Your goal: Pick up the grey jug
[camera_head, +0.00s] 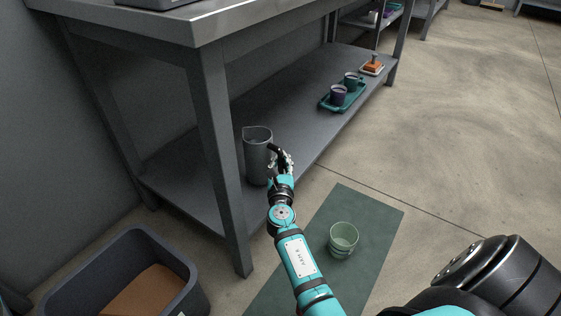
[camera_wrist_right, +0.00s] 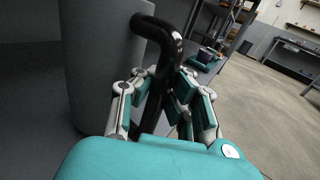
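The grey jug (camera_head: 257,152) stands upright at the front edge of the lower shelf, beside the table leg. Its black handle (camera_head: 274,149) faces right, toward me. In the right wrist view the jug's grey wall (camera_wrist_right: 98,65) fills the left side, and the dark handle (camera_wrist_right: 168,42) comes down between the fingers. My right gripper (camera_head: 281,163) is at the handle, with its fingers (camera_wrist_right: 166,84) close in on both sides of it, apparently shut on it. The jug's base is partly hidden by my right arm. My left gripper is not in view.
The lower shelf (camera_head: 290,105) carries a teal tray (camera_head: 326,104) with two cups farther back. A table leg (camera_head: 216,150) stands just left of the jug. A green cup (camera_head: 343,238) sits on a green mat (camera_head: 376,212). A grey bin (camera_head: 75,270) is at lower left.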

